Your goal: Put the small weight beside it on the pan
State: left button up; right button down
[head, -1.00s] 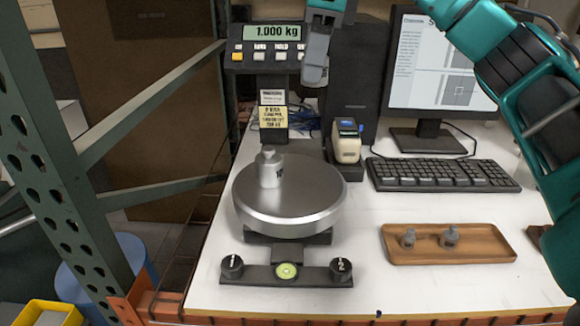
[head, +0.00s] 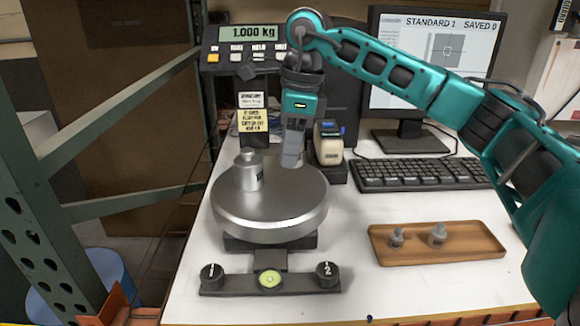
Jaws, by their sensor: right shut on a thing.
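The round metal pan (head: 275,212) of the scale carries one silver cylindrical weight (head: 249,174), upright on its left back part. The scale's display (head: 250,34) reads 1.000 kg. My right gripper (head: 291,160) points down at the pan's back right edge, to the right of that weight and apart from it. Its fingers are closed; what they hold is hidden from this view. Two grey weights stand in the wooden tray (head: 440,254): a smaller one (head: 397,238) at left and a larger one (head: 438,236) at right. My left gripper is not in view.
A white and black device (head: 328,146) stands close to the right of my right gripper. A keyboard (head: 420,174) and a monitor (head: 440,85) are behind the tray. Two numbered feet and a green level (head: 269,279) sit in front of the pan.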

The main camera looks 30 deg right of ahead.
jog(key=shift+f, duration=2.1)
jog(key=shift+f, duration=0.1)
jog(key=c, duration=1)
grip_release()
jog(key=shift+f, duration=0.15)
jog(key=o, duration=0.5)
jog(key=r, duration=0.4)
jog(key=d+r, duration=0.1)
jog(key=r, duration=0.3)
jog(key=s+r, duration=0.1)
jog(key=r, duration=0.3)
jog(key=shift+d+r, duration=0.15)
jog(key=shift+d, duration=0.1)
